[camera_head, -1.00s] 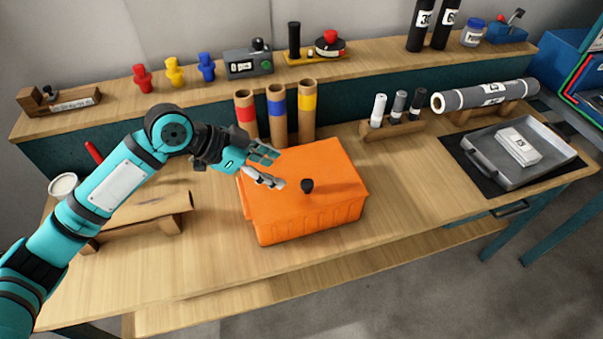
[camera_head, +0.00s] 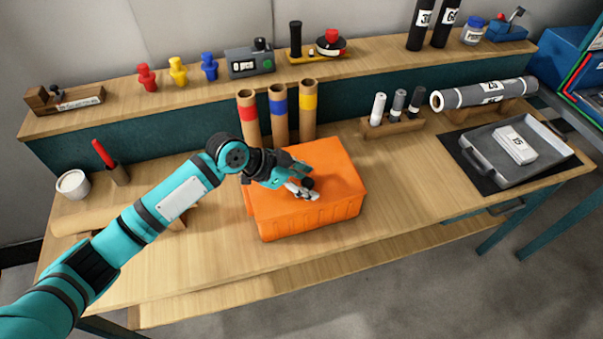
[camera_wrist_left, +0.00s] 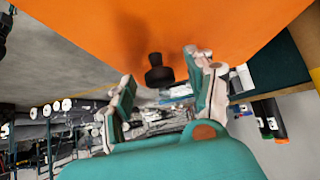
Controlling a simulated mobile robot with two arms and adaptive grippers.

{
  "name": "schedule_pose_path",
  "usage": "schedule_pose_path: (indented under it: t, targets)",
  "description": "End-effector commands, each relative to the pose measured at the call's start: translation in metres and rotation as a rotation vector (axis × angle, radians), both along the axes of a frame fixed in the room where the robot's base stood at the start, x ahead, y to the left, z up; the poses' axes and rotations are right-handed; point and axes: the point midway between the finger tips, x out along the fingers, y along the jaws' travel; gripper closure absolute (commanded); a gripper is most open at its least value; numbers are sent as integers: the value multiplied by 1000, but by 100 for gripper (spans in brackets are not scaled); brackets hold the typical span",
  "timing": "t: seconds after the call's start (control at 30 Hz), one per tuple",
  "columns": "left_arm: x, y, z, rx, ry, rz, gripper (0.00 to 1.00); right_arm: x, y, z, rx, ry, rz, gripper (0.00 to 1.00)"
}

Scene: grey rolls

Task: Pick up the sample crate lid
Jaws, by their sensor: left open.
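The orange sample crate lid (camera_head: 335,168) sits on the orange crate (camera_head: 315,214) on the workbench. A small black knob (camera_head: 308,183) stands at the middle of the lid. My left gripper (camera_head: 302,188) is open at the knob, low over the lid. In the left wrist view the knob (camera_wrist_left: 157,70) shows ahead of and between the two open fingers (camera_wrist_left: 165,92), against the orange lid (camera_wrist_left: 175,28). I cannot tell whether a finger touches it. My right gripper is not in view.
Cardboard tubes with red, blue and yellow bands (camera_head: 278,112) stand just behind the crate. A pen holder (camera_head: 392,127) and a grey tray (camera_head: 515,152) are to the right. A white cup (camera_head: 72,184) is at left. Bench right of the crate is clear.

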Motion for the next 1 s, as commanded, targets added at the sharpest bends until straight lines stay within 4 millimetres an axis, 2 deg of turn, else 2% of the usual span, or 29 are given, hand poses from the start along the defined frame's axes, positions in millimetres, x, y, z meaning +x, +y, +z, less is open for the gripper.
schedule_pose_path:
  t: [0.07, 0.47, 0.83, 1.0]
  targets:
    - [0, 0, 0, 0, 0, 0, 46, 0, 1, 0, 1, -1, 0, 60]
    - [0, 1, 0, 0, -1, 1, 99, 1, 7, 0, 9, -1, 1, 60]
    - [1, 0, 3, -1, -3, 1, 100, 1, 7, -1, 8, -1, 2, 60]
    - [1, 0, 13, -1, -5, 0, 100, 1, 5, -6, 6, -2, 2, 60]
